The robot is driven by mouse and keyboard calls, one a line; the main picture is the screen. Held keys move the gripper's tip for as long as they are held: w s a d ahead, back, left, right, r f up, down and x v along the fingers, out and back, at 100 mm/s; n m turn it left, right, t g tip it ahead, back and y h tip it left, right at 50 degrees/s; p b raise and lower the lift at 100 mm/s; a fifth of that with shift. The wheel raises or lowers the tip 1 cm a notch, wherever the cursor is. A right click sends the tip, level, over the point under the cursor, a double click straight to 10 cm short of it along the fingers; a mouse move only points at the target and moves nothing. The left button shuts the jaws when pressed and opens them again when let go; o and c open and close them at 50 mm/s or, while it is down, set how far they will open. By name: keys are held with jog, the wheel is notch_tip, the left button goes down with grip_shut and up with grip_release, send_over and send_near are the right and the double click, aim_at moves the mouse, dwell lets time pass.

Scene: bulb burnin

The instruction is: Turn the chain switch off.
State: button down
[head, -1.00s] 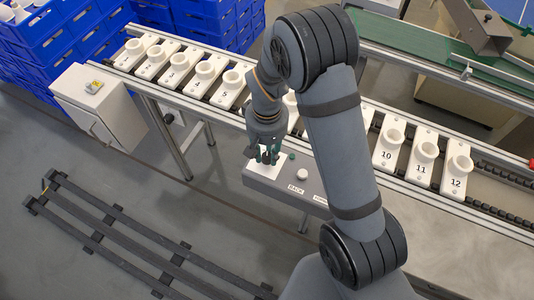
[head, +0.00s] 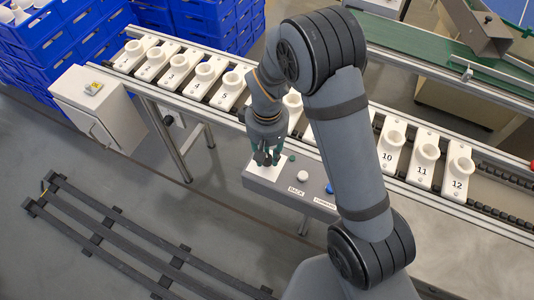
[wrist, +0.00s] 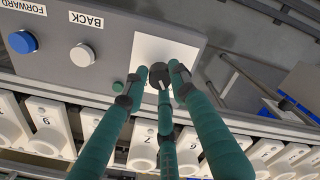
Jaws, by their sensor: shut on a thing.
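The chain switch appears as a black rotary knob (wrist: 160,74) on a white plate (wrist: 165,47) of the grey control box. A small pale mark shows on the knob. My gripper (wrist: 157,78) has its green fingers closed around the knob, one on each side and one in front, in the wrist view. In the head view my gripper (head: 266,158) points down over the white plate (head: 270,176) at the left end of the box, and its fingers hide the knob.
The control box (head: 288,197) also carries a green button (wrist: 117,87), a white BACK button (wrist: 83,55) and a blue FORWARD button (wrist: 22,42). A conveyor with numbered white sockets (head: 394,137) runs behind it. A white cabinet (head: 100,105) stands left.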

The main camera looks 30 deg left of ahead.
aim_at(267, 158)
jog(key=c, duration=1.4)
grip_release()
jog(key=shift+r, duration=0.1)
notch_tip(267, 158, up, 12)
notch_tip(267, 158, down, 12)
jog(key=shift+f, duration=0.15)
